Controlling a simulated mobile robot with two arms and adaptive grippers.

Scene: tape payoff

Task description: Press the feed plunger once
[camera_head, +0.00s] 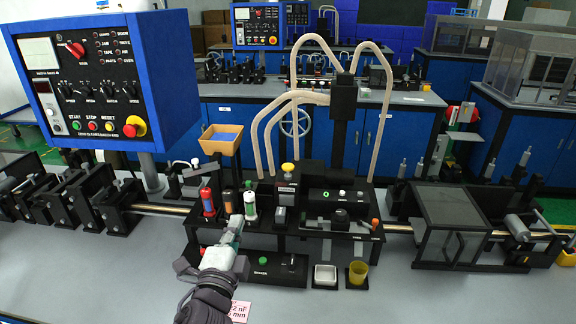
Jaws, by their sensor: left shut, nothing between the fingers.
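A yellow knob (287,168) stands upright on top of a small dark block on the black machine; it looks like a plunger, but I cannot read a label that confirms it. My left gripper (236,222) reaches in from the bottom, shut and empty. Its fingertips are at the front of the machine, just below a white and green bottle (250,205), left of and lower than the yellow knob. I cannot tell whether the fingertips touch the bottle or machine. My right gripper is not in view.
A red bottle (207,200) and a dark, orange-topped bottle (228,201) stand beside the white one. A blue control panel (100,80) rises at left. Curved beige tubes (270,135) rise behind. A white tray (325,275) and yellow cup (357,272) sit in front.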

